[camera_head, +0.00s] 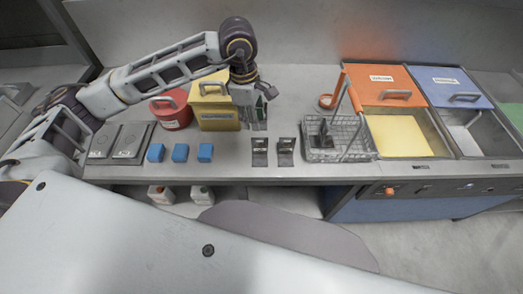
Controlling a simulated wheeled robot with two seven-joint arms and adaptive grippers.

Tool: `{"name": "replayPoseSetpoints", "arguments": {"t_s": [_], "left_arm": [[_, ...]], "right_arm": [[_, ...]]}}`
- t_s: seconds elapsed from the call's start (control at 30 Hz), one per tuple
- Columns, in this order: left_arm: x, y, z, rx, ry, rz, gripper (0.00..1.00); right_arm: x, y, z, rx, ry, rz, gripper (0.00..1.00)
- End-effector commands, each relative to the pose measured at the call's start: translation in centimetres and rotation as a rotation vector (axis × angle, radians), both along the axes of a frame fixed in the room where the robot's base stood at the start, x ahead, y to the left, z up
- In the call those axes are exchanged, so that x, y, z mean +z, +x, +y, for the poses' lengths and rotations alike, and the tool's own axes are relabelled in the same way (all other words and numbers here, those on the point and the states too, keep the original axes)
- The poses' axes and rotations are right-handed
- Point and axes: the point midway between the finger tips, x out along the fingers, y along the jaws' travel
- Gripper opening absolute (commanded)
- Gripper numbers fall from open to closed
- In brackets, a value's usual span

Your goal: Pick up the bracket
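Two small dark brackets with light labels sit side by side on the grey bench: a left bracket (260,151) and a right bracket (285,151). Another dark piece (323,137) stands inside the wire basket; I cannot tell if it is a bracket too. My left gripper (256,127) points down just behind and above the left bracket, apart from it. Its fingers look spread, with nothing seen between them. My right gripper is not in view.
The wire basket (352,146) with its raised handle stands right of the brackets. Orange (383,82) and blue (448,84) lidded bins are farther right. A yellow box (217,112), red canister (172,110) and several blue blocks (180,153) are left.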

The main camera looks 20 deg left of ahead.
Motion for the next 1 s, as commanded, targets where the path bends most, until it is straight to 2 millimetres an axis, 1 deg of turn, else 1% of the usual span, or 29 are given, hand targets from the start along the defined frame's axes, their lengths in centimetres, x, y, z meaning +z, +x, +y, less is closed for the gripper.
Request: {"name": "replayPoseSetpoints", "arguments": {"t_s": [0.2, 0.4, 0.83, 1.0], "left_arm": [[0.0, 0.2, -0.4, 0.198, -0.025, 0.014, 0.3], [0.1, 0.2, -0.4, 0.289, -0.03, 0.023, 0.3], [-0.1, 0.2, -0.5, 0.298, -0.029, 0.025, 0.3], [-1.1, 0.2, -0.6, 0.298, -0.028, 0.028, 0.3]], "right_arm": [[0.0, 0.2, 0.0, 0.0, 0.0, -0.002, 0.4], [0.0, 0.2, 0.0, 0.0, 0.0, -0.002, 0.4], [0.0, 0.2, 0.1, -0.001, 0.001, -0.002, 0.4], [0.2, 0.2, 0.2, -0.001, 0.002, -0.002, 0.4]]}}
